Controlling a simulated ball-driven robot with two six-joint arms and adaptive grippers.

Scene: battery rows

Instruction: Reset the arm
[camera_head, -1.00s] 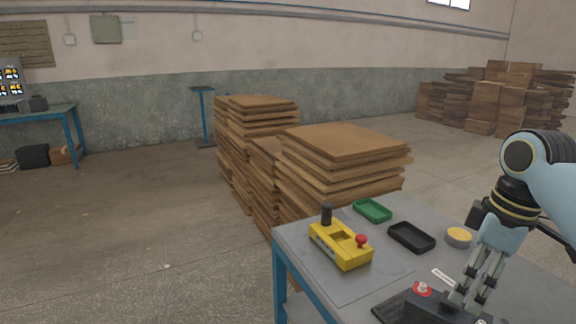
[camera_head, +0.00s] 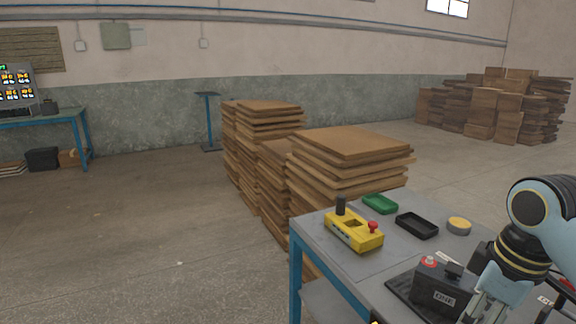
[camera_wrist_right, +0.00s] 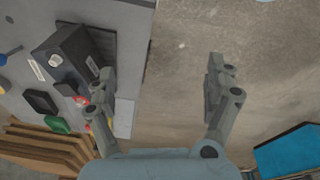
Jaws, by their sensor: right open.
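My right gripper (camera_head: 484,312) shows at the lower right in the head view, beside the near right side of a black box with a red button (camera_head: 440,289). Its fingertips are cut off by the frame's bottom edge there. In the right wrist view the gripper (camera_wrist_right: 160,78) is open, its two fingers wide apart with nothing between them but floor. The black box (camera_wrist_right: 72,58) lies to the left of the fingers in that view, on the grey table (camera_wrist_right: 135,50). My left gripper is not in view.
On the table stand a yellow control box (camera_head: 355,233), a green tray (camera_head: 380,204), a black tray (camera_head: 417,226) and a round yellow-topped tin (camera_head: 459,226). Stacked brown boards (camera_head: 350,165) stand behind the table. A blue object (camera_wrist_right: 290,152) lies at the wrist view's lower right.

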